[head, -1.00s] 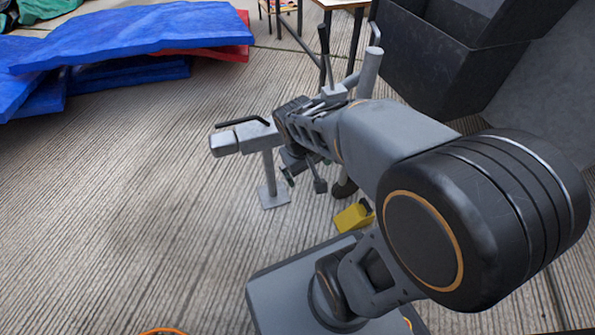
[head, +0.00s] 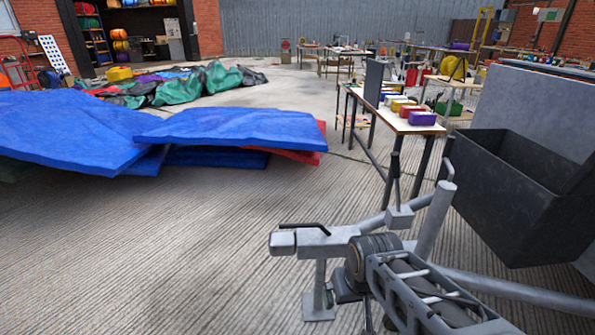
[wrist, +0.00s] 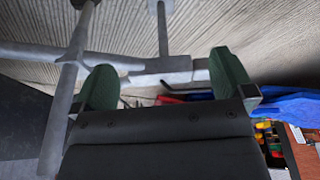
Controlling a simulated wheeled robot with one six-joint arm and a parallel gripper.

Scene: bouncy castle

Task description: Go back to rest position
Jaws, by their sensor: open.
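My gripper (wrist: 163,82) shows in the wrist view as two green-padded fingers set wide apart, with nothing held between them. A grey metal tow-bar (head: 310,242), with a black lever and a leg on a flat foot plate, stands close by. It also shows in the wrist view (wrist: 160,72), behind and between the fingers; I cannot tell whether they touch it. In the head view my forearm covers most of the gripper.
Blue mats (head: 225,128) lie stacked at left. A table (head: 395,118) with coloured boxes stands beyond the tow-bar. A black open bin (head: 510,205) is at right. Green and dark fabric (head: 180,88) lies further back. Ribbed floor at front left is clear.

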